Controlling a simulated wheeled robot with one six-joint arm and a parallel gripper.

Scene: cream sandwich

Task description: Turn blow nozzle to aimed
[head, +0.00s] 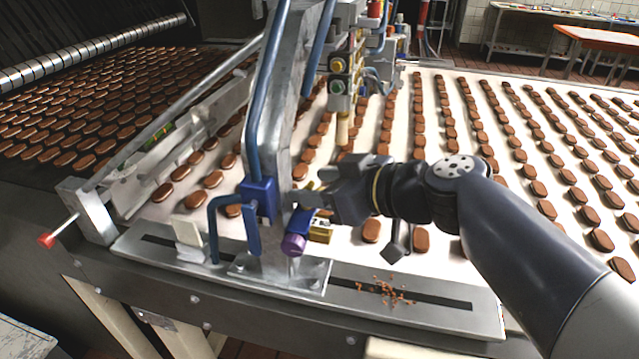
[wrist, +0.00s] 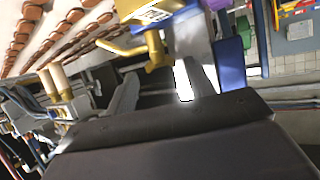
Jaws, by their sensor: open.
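A small brass-yellow fitting (head: 320,232) sits by a purple-capped cylinder (head: 293,243) on the metal post (head: 273,130) at the belt's near edge. I cannot tell for sure which of these is the blow nozzle, nor its aim. My gripper (head: 318,200) is at the right side of the post, just above the fitting; its fingertips are partly hidden in the head view. In the wrist view, my gripper (wrist: 165,85) has its grey fingers apart, with a brass-yellow part (wrist: 145,48) just beyond them. I cannot tell whether they touch it.
A blue bracket (head: 257,197) and bent blue pipe (head: 214,225) are left of my gripper. Rows of brown biscuits lie on the white belt (head: 465,150). Crumbs (head: 385,290) lie on the metal rail (head: 440,312). A red-tipped lever (head: 47,239) sticks out at left.

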